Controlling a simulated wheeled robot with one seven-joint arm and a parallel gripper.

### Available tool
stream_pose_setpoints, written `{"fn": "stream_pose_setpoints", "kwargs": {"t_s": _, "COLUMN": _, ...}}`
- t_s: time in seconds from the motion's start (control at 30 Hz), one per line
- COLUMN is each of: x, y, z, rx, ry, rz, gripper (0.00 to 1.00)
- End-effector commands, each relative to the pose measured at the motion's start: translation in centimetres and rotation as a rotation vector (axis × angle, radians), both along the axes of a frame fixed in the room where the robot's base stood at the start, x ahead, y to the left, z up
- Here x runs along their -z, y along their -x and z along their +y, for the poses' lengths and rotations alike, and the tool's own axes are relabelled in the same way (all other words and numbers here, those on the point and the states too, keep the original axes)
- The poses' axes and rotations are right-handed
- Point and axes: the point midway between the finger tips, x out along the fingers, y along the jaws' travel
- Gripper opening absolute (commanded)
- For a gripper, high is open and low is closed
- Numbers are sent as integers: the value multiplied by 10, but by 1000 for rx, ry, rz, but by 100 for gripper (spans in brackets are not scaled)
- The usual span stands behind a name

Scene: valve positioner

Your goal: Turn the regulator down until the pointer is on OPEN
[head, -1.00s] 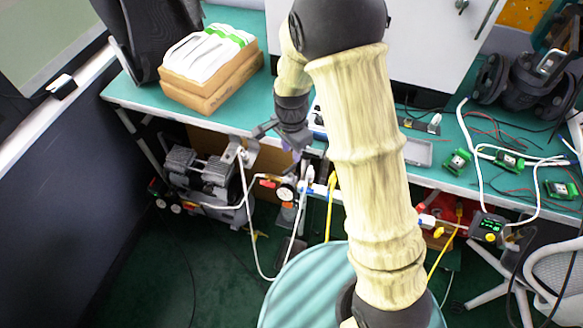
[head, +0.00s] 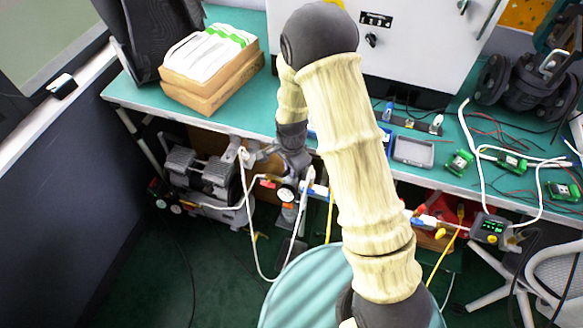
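A small round pressure gauge (head: 285,194) with a white face hangs below the front edge of the bench. It sits on an assembly with white and blue fittings that looks like the regulator. My gripper (head: 293,168) points down just above this assembly, close to or at its top. The fingers are small and dark, so I cannot tell whether they touch the regulator knob or are open or shut. A dark flanged valve body (head: 530,80) stands at the back right of the bench. No pointer or OPEN mark can be read.
The green bench (head: 140,95) carries a cardboard box of white cloths (head: 212,75), a grey cabinet (head: 415,45), a small tray (head: 413,152) and loose green boards. A compressor (head: 200,172) stands underneath. White and yellow hoses hang near the gauge.

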Motion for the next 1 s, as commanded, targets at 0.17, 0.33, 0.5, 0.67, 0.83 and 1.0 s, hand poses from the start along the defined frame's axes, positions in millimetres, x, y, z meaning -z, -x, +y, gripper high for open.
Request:
{"fn": "stream_pose_setpoints", "kwargs": {"t_s": 0.17, "x": 0, "y": 0, "z": 0, "rx": -1, "ry": 0, "rz": 0, "gripper": 0}}
{"fn": "stream_pose_setpoints", "kwargs": {"t_s": 0.33, "x": 0, "y": 0, "z": 0, "rx": -7, "ry": 1, "rz": 1, "gripper": 0}}
{"fn": "stream_pose_setpoints", "kwargs": {"t_s": 0.5, "x": -1, "y": 0, "z": 1, "rx": -39, "ry": 1, "rz": 1, "gripper": 0}}
{"fn": "stream_pose_setpoints", "kwargs": {"t_s": 0.67, "x": -1, "y": 0, "z": 1, "rx": -104, "ry": 0, "rz": 1, "gripper": 0}}
{"fn": "stream_pose_setpoints", "kwargs": {"t_s": 0.83, "x": -1, "y": -1, "z": 1, "rx": -214, "ry": 0, "rz": 1, "gripper": 0}}
{"fn": "stream_pose_setpoints", "kwargs": {"t_s": 1.0, "x": -1, "y": -1, "z": 2, "rx": -357, "ry": 0, "rz": 0, "gripper": 0}}
